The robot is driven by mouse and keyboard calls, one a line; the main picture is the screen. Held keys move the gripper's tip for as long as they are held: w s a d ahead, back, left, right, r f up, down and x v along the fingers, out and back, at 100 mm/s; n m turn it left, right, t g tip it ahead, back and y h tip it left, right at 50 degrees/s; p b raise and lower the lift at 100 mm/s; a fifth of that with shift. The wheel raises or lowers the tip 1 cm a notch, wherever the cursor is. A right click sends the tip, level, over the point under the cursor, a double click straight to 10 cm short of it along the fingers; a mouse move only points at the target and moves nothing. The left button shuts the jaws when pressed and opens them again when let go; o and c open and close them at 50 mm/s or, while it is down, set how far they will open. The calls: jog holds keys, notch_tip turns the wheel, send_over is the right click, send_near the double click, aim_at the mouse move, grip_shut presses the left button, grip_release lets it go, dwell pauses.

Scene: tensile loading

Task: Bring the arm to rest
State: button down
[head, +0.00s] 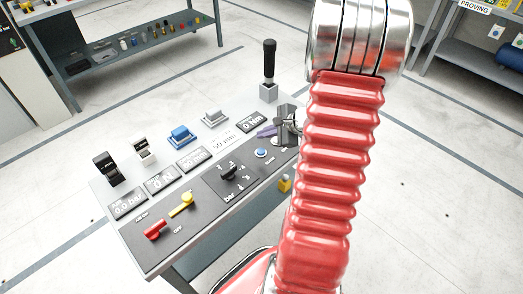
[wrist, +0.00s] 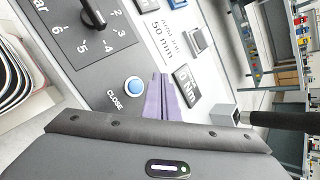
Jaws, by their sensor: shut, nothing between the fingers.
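My gripper (head: 265,132) is shut and empty, with its purple fingers together just over the right part of the grey control console (head: 160,262). In the wrist view my gripper (wrist: 160,78) points at the panel between a blue CLOSE button (wrist: 134,86) and a display reading 0 Nm (wrist: 187,86). I cannot tell whether the fingertips touch the panel. My red-sleeved arm crosses the head view and hides the console's right end and part of the wrist.
A black-handled lever (head: 269,62) stands upright at the console's back right, close to my wrist. The console also carries a rotary knob (head: 229,173), red handle (head: 157,229), yellow handle (head: 182,204) and blue switch (head: 181,137). Shelving (head: 140,45) stands behind; the floor between is clear.

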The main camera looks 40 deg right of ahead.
jog(key=shift+a, duration=0.1)
dwell(0.3)
jog(key=s+a+r+n+g+y, duration=0.1)
jog(key=s+a+r+n+g, duration=0.15)
jog(key=s+a+n, duration=0.35)
jog(key=s+a+r+n+g+y, duration=0.1)
jog(key=s+a+r+n+g, duration=0.2)
jog(key=a, duration=0.5)
jog(key=s+a+r+n+t+h, duration=0.1)
jog(key=s+a+r+n+h, duration=0.1)
jog(key=a+r+n, duration=0.5)
jog(key=s+a+r+n+t+h, duration=0.1)
jog(key=s+a+r+n, duration=0.3)
jog(key=a+r+n, duration=0.4)
jog(key=shift+a+r+h, duration=0.5)
jog(key=shift+a, duration=0.7)
jog(key=shift+s, duration=0.1)
